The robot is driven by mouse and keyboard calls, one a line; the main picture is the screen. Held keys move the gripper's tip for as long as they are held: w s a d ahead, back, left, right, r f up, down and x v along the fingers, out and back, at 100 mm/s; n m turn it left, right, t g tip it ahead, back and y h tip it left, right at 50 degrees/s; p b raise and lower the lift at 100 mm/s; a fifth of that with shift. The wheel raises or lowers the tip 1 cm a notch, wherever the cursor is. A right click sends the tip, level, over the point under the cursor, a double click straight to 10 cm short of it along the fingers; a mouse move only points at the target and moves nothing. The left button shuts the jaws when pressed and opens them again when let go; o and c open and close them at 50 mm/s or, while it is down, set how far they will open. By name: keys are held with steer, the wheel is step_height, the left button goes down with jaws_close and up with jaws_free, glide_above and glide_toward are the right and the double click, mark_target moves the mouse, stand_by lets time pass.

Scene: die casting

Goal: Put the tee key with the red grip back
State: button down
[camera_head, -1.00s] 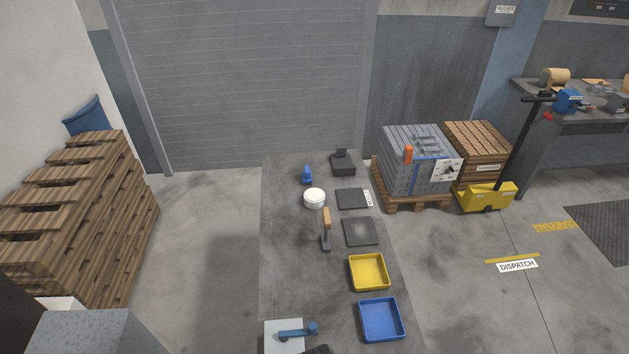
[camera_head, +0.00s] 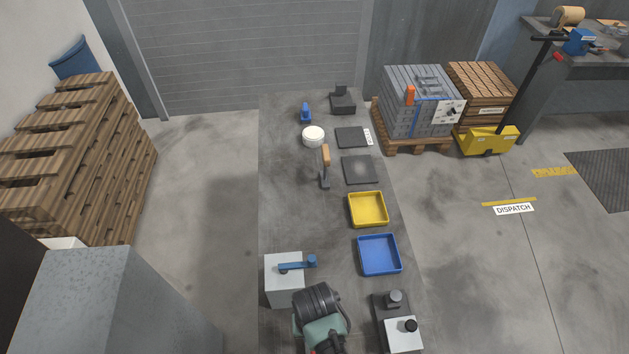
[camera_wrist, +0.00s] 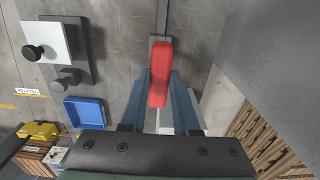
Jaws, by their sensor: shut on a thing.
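The tee key's red grip (camera_wrist: 160,72) shows in the middle of the wrist view. A grey metal part of it runs from the grip toward the top edge. My gripper (camera_wrist: 160,88) has its two blue-grey fingers on either side of the red grip and is shut on it. I cannot tell whether the key touches anything beyond the picture's edge.
On the grey bench (camera_head: 290,215) stand a pale block with a blue lever (camera_head: 285,278), a dark fixture with a black knob (camera_head: 397,308), a blue tray (camera_head: 379,254), a yellow tray (camera_head: 368,209), a wooden-handled tool (camera_head: 325,165) and a white round container (camera_head: 313,136). Mid-bench left is clear.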

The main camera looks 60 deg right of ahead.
steer(key=shift+f+b, duration=2.9)
steer(key=shift+f, duration=1.45)
steer(key=shift+f, duration=0.2)
steer(key=c, duration=0.6)
jaws_free()
step_height(320, 180, up, 13)
steer(key=shift+f+b, duration=0.1)
steer(key=shift+b, duration=0.6)
